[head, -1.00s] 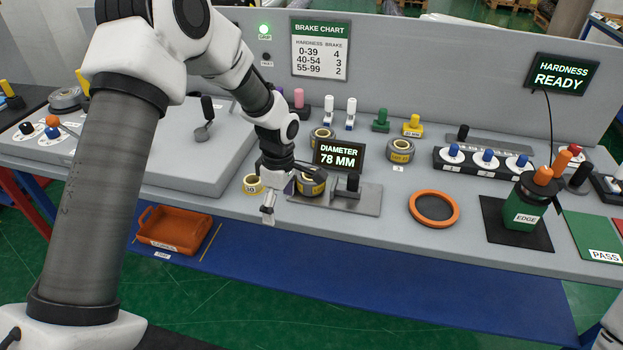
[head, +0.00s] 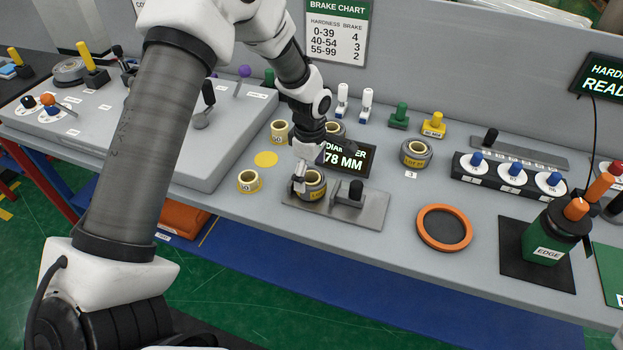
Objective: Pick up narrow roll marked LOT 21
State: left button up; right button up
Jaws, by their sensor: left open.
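A dark roll with a yellow band and yellow core (head: 314,186) stands on the grey gauge plate by the "DIAMETER 78 MM" display (head: 345,155); its lot number is too small to read surely. My left gripper (head: 300,186) is open at this roll's left side, pointing down and covering part of it. I cannot tell whether the fingers touch it. A similar roll (head: 416,154) stands to the right behind a tag "3". Another roll (head: 335,130) stands behind the display, partly hidden by my arm. My right gripper is not in view.
A black stop block (head: 350,193) is right of the roll. An orange ring (head: 444,228) lies further right. The bench front is mostly clear.

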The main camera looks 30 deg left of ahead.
aim_at(311, 180)
pick_arm(q)
jog(key=f, duration=0.3)
jog(key=shift+w, duration=0.25)
jog(key=shift+s+r, duration=0.1)
jog(key=shift+s, duration=0.1)
jog(key=c, duration=0.3)
jog(key=shift+r, duration=0.1)
jog(key=c, duration=1.1)
